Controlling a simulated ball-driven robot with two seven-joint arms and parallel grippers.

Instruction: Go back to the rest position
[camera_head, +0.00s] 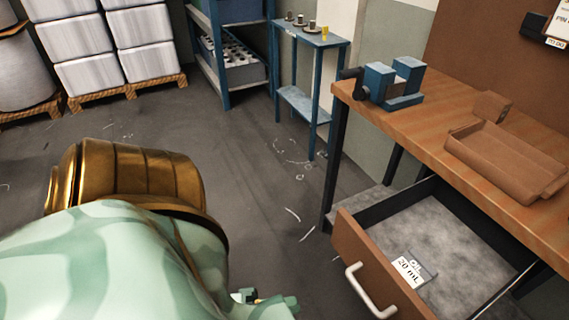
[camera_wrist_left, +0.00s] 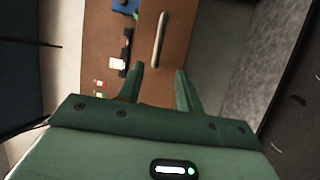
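My left arm, pale green with a bronze joint, fills the lower left of the head view. My left gripper (camera_head: 268,300) shows only in part at the bottom edge there, low and left of the open drawer (camera_head: 354,252). In the left wrist view my left gripper (camera_wrist_left: 159,78) has its two green fingers apart with nothing held between them. The drawer's pale handle (camera_head: 369,291) is clear of the gripper in the head view. It also shows beyond the fingertips in the left wrist view (camera_wrist_left: 160,40). My right gripper is in neither view.
The drawer stands out from under the wooden workbench (camera_head: 440,115) and holds a card marked 20 mL (camera_head: 409,270). A blue vise (camera_head: 392,82) and a brown tray (camera_head: 505,160) are on the bench. A blue stand (camera_head: 310,42) is behind. The middle floor is mostly free.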

